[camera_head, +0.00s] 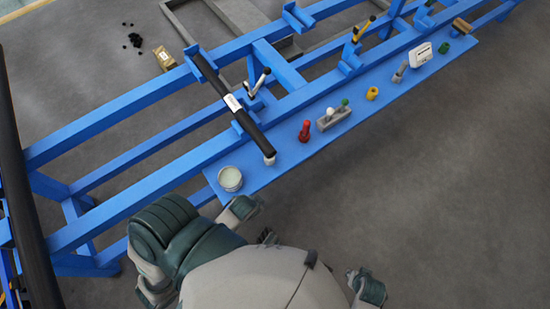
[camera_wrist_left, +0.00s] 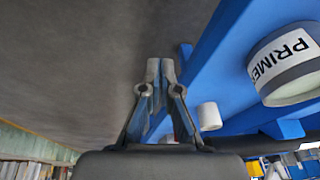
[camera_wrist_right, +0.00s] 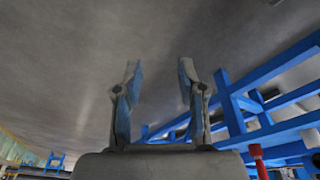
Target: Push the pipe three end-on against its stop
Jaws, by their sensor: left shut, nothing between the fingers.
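A dark pipe (camera_head: 215,80) with a white label lies across the blue frame in the head view. Its near end is by a small white cylinder (camera_head: 270,159), which also shows in the left wrist view (camera_wrist_left: 209,116). A second dark pipe (camera_head: 22,190) runs down the left edge. I cannot tell which is pipe three or which part is its stop. My left gripper (camera_wrist_left: 161,68) is shut and empty, with blue frame just beyond its fingers. My right gripper (camera_wrist_right: 159,70) is open and empty over the grey floor, away from the pipes.
A primer can (camera_head: 230,179) stands at the near left end of the blue shelf (camera_head: 285,150); it looms right of my left fingers in the left wrist view (camera_wrist_left: 285,65). Floor at right is clear.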

